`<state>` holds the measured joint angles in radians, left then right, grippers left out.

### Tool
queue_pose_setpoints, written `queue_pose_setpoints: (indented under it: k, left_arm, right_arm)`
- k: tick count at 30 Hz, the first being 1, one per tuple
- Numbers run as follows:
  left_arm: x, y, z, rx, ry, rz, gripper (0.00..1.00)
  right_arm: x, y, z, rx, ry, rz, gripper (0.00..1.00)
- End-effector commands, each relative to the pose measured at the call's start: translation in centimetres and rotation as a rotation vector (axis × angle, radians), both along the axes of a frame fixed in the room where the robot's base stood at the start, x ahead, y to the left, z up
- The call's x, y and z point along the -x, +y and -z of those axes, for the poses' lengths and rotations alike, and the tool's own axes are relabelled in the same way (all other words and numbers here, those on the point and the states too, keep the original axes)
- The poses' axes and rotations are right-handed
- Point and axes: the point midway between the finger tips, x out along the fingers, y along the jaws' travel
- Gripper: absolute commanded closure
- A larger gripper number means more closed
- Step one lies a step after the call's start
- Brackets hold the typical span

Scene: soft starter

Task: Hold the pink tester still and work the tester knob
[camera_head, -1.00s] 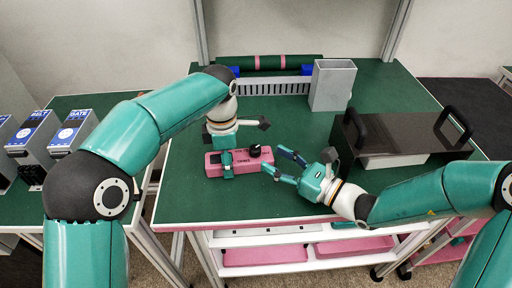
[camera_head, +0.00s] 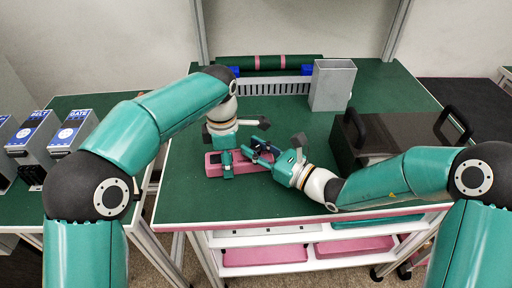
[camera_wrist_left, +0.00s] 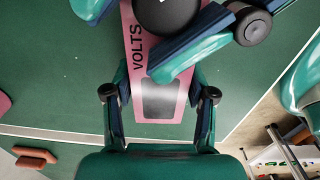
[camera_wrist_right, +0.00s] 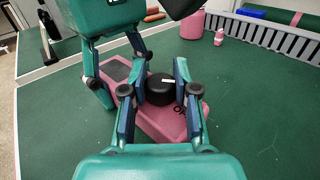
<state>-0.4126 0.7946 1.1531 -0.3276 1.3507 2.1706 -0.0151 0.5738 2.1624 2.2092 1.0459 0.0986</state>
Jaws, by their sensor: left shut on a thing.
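The pink tester (camera_head: 212,170) lies flat on the green worktop. My left gripper (camera_head: 226,165) is shut across its body, with one finger on each side near the grey display (camera_wrist_left: 160,100). The black tester knob (camera_wrist_right: 160,92) stands on the tester's other end and also shows at the top of the left wrist view (camera_wrist_left: 165,12). My right gripper (camera_wrist_right: 156,80) is open, with its fingers on either side of the knob. A small gap shows on the left of the knob; I cannot tell if the right finger touches it. In the head view the right gripper mostly covers the knob.
A grey open bin (camera_head: 332,88) stands at the back. A dark cover with black handles (camera_head: 385,140) stands on the right, close to my right arm. A grey slotted rail (camera_head: 270,88) runs along the back. Labelled units (camera_head: 72,130) stand on the left table. The worktop's front is clear.

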Motion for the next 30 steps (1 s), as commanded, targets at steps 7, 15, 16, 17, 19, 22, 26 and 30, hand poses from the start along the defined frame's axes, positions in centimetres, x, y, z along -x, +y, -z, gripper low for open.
queue_pose_setpoints:
  k: [7, 15, 16, 17, 19, 22, 26, 30]
  left_arm:
    - [0.00, 0.01, -0.05, 0.000, 0.000, 0.000, 0.88]
    - [0.02, 0.01, -0.05, 0.000, 0.000, 0.000, 0.88]
    - [0.02, 0.01, -0.05, 0.000, 0.001, 0.000, 0.88]
    - [0.03, 0.01, -0.05, 0.000, 0.001, 0.000, 0.88]
    - [0.03, 0.00, -0.04, 0.000, 0.001, 0.001, 0.88]
    - [0.04, -0.01, -0.03, 0.000, 0.001, 0.001, 0.88]
    - [0.05, -0.02, -0.02, 0.000, 0.001, 0.001, 0.88]
    - [0.05, -0.02, -0.02, 0.000, 0.001, 0.001, 0.88]
  right_arm:
    - [-0.02, -0.04, -0.02, 0.000, 0.000, 0.004, 1.00]
    - [0.07, 0.16, -0.06, -0.003, 0.001, 0.113, 1.00]
    - [0.07, 0.18, -0.09, -0.004, 0.000, 0.133, 1.00]
    - [0.08, 0.20, -0.09, -0.004, 0.000, 0.153, 1.00]
    - [0.07, 0.22, -0.09, -0.002, 0.000, 0.200, 1.00]
    - [0.06, 0.23, -0.10, -0.002, -0.001, 0.261, 1.00]
    - [0.03, 0.10, -0.07, -0.001, -0.001, 0.317, 1.00]
    - [-0.01, -0.02, -0.07, 0.002, -0.003, 0.339, 1.00]
